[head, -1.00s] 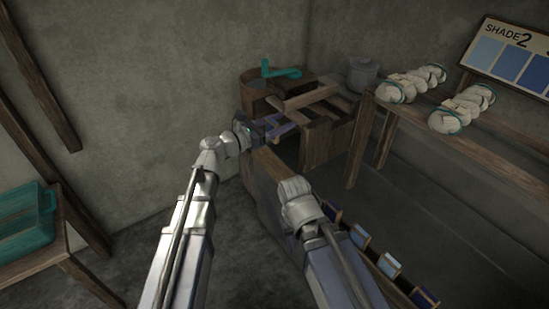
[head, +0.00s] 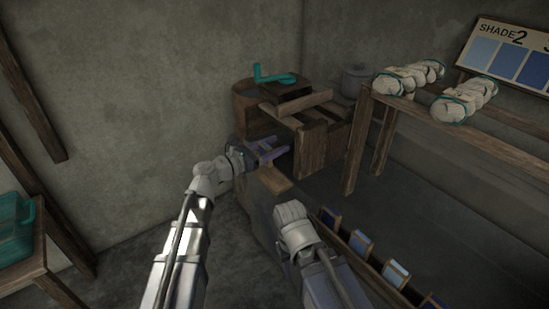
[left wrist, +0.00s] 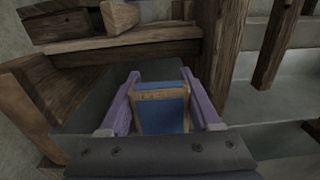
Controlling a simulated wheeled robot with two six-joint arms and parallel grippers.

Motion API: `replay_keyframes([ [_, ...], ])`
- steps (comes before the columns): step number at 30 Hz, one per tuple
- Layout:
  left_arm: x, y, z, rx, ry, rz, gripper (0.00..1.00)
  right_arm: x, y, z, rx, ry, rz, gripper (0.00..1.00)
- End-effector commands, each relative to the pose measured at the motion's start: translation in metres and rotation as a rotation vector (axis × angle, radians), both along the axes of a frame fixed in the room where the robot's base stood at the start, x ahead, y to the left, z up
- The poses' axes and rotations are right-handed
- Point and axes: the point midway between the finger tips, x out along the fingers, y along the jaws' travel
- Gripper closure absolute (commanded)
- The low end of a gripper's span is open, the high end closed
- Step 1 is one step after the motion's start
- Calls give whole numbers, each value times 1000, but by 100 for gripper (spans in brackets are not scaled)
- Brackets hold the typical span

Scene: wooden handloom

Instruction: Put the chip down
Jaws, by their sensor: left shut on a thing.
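The chip (left wrist: 162,108), a blue panel in a light wooden frame, sits between the two purple fingers of my left gripper (left wrist: 165,100) in the left wrist view. The fingers are shut on its sides. Below it is a dark grey surface (left wrist: 105,100); I cannot tell whether the chip touches it. In the head view my left gripper (head: 270,155) is low beside the wooden stand (head: 312,148), and the chip is too small and dark to make out there. My right arm's wrist shows in the middle, but its jaws are hidden.
A wooden rack (head: 378,283) with several blue chips runs along the lower right. A wooden tub (head: 243,102) and teal crank (head: 274,76) stand behind my left gripper. A shelf (head: 480,130) carries yarn skeins (head: 465,103). A teal crate (head: 14,230) is at far left.

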Motion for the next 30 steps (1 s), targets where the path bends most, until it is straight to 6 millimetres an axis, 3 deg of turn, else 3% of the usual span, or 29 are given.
replay_keyframes([
  [1,0,1,-12,0,0,0,89,0,0,-12,1,0,1,53],
  [6,0,2,-31,0,0,0,89,0,1,-31,4,-1,3,53],
  [20,0,2,-35,0,0,-1,89,0,1,-35,4,-1,3,53],
  [21,0,2,-33,0,0,-1,32,0,1,-33,4,-1,3,53],
  [28,0,2,-33,0,0,-1,6,0,1,-33,4,-1,3,53],
  [30,0,2,-33,0,0,-1,6,0,1,-33,4,-1,3,53],
])
